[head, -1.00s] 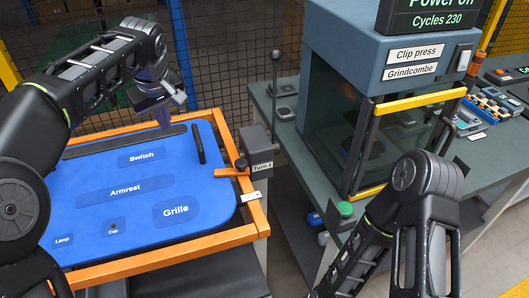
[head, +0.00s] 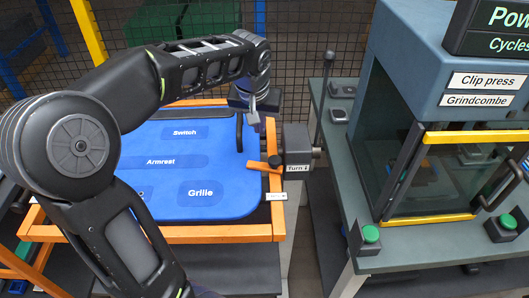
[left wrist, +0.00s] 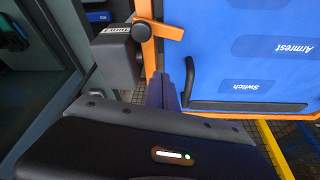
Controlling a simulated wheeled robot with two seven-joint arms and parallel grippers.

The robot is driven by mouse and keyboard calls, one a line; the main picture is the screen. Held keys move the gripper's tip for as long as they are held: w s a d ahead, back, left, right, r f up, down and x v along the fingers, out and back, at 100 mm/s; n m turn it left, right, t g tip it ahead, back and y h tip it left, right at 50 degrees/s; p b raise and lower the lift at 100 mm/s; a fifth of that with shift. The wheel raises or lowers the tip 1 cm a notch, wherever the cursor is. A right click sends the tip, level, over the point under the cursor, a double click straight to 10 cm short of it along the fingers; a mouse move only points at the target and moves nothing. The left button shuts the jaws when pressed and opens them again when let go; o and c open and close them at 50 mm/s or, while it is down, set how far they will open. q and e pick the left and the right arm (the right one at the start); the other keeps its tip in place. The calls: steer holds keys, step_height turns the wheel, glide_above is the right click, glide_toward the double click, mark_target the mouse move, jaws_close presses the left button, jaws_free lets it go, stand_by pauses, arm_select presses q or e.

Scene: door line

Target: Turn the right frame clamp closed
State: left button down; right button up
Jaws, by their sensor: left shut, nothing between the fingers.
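The right frame clamp has an orange lever (head: 259,167) with a black knob and a grey block labelled "Turn" (head: 297,148). It sits on the right side of the orange frame (head: 215,234), its lever pointing left towards the edge of the blue panel (head: 225,172). The left wrist view shows the lever (left wrist: 163,31) and grey block (left wrist: 116,58) too. My left gripper (head: 253,118) is shut and empty, above the panel's far right corner, beyond the lever and apart from it. Its dark fingers (left wrist: 162,90) also show in the left wrist view. My right gripper is out of view.
A black handle bar (head: 239,132) stands on the panel's right edge, near my left gripper. The clip press (head: 430,90) stands on a grey-green bench (head: 350,222) to the right, with green buttons. A mesh fence runs behind.

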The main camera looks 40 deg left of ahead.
mark_target(265, 163)
arm_select(q)
steer(key=shift+f, duration=0.1)
steer(key=f+p, duration=0.1)
steer(key=f, duration=0.2)
steer(key=f+p, duration=0.1)
steer(key=f, duration=0.2)
steer(key=f+p, duration=0.1)
steer(key=f, duration=0.2)
steer(key=shift+s+d, duration=0.1)
steer(key=shift+s, duration=0.25)
steer(key=shift+f, duration=0.15)
